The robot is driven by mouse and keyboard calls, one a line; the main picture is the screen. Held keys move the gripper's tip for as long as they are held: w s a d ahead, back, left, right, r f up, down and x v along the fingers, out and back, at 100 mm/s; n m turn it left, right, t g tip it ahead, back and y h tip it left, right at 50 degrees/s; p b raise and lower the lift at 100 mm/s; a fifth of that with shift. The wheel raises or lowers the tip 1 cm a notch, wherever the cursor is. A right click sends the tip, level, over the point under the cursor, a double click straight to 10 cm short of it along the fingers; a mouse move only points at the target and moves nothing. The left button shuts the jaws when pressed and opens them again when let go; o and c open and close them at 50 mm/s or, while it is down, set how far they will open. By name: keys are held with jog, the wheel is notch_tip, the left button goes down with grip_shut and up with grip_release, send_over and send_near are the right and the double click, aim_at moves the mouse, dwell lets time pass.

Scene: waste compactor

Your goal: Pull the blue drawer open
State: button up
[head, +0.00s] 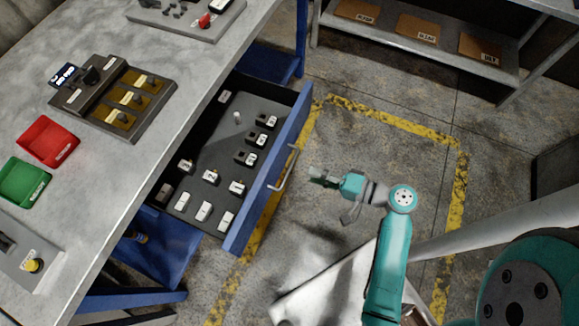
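The blue drawer (262,182) is pulled out from under the grey workbench, and its dark inside shows. Its metal bar handle (286,168) is on the outer face of the blue front. My gripper (314,175) is just to the right of the handle and points at it, with a small gap between them in the picture. Nothing shows held in it. The fingers are too small to tell whether they are open or shut.
Several small labelled blocks (204,211) lie in the drawer. The workbench top (160,170) holds a red tray (47,141), a green tray (22,183) and a control box (113,98). A shelf with cardboard boxes (417,28) stands behind. Yellow-taped floor (390,140) is clear.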

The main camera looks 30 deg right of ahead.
aim_at(290, 167)
jog(key=shift+x, duration=4.25)
grip_shut()
